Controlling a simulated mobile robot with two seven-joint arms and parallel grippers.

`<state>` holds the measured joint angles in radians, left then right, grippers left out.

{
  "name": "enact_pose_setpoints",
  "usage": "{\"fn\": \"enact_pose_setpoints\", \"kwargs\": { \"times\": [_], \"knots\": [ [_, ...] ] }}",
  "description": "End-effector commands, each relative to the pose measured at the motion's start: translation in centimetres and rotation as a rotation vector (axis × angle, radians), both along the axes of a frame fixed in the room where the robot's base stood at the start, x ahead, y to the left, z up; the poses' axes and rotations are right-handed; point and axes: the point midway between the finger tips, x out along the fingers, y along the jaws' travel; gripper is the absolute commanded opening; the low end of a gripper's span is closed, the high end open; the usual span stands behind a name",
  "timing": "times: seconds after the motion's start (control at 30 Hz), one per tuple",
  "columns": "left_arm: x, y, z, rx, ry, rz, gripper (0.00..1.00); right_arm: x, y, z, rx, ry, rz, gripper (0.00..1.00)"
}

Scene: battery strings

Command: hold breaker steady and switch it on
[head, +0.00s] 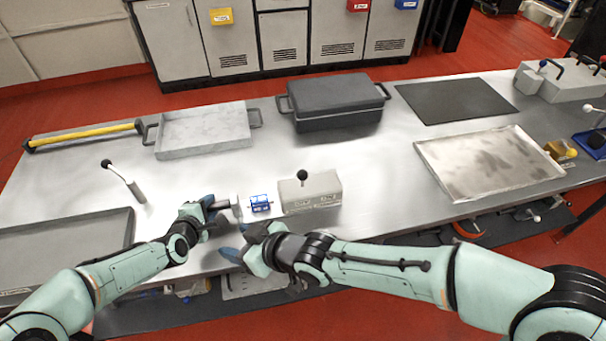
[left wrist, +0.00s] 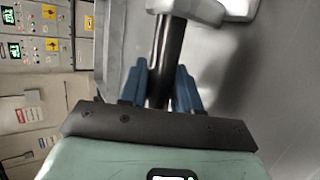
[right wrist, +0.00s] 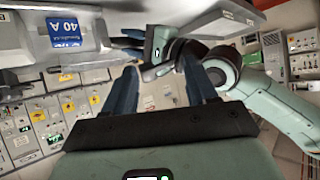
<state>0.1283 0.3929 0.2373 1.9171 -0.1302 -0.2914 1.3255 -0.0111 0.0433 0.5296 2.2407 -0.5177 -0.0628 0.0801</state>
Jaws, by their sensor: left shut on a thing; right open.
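The breaker (head: 320,187) is a light grey box on the metal table, with a short lever and black knob (head: 302,175) on top. A blue label (head: 261,203) shows toward its left; in the right wrist view a blue "40 A" label (right wrist: 66,32) is on a grey body. My left gripper (head: 208,204) is shut on a black handle (left wrist: 167,55) that runs into a light grey part at its far end. Whether this part joins the labelled box is unclear. My right gripper (head: 238,243) is open and empty, in front of the blue label, apart from the box.
A dark lidded case (head: 335,100) and a grey tray (head: 205,130) stand behind. A dark tray (head: 65,240) lies at left, near a knobbed lever (head: 125,180). A shallow metal tray (head: 490,165) is at right. The table between breaker and metal tray is clear.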

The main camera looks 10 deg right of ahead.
Motion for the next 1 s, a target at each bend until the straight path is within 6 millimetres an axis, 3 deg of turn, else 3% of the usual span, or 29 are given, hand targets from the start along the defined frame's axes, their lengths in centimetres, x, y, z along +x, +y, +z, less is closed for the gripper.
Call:
{"fn": "enact_pose_setpoints", "kwargs": {
  "times": [0.03, 0.17, 0.33, 0.5, 0.63, 0.8, 1.0],
  "knots": [
    [-0.4, 0.2, -1.1, 0.005, 0.027, -0.002, 0.00, 0.7, -0.7, -0.6, 0.029, -0.025, -0.016, 0.57],
    [-0.4, 0.2, -1.1, 0.006, 0.026, -0.002, 0.00, 2.7, -3.1, -1.6, 0.102, -0.128, -0.085, 0.57],
    [-0.4, 0.2, -1.1, 0.006, 0.026, -0.002, 0.00, 4.9, -8.2, -2.8, 0.145, -0.299, -0.231, 0.57],
    [-0.4, 0.1, -1.1, 0.006, 0.026, -0.002, 0.00, 5.8, -13.9, -3.4, 0.118, -0.467, -0.388, 0.57],
    [-0.4, 0.1, -1.1, 0.005, 0.026, -0.003, 0.00, 5.8, -17.2, -3.6, 0.076, -0.558, -0.478, 0.57],
    [-0.4, 0.1, -1.1, 0.004, 0.027, -0.003, 0.00, 5.7, -19.1, -3.5, 0.044, -0.616, -0.533, 0.57],
    [-0.4, 0.1, -1.1, 0.004, 0.027, -0.003, 0.00, 7.8, -19.0, -3.5, 0.041, -0.627, -0.540, 0.57]
  ]
}}
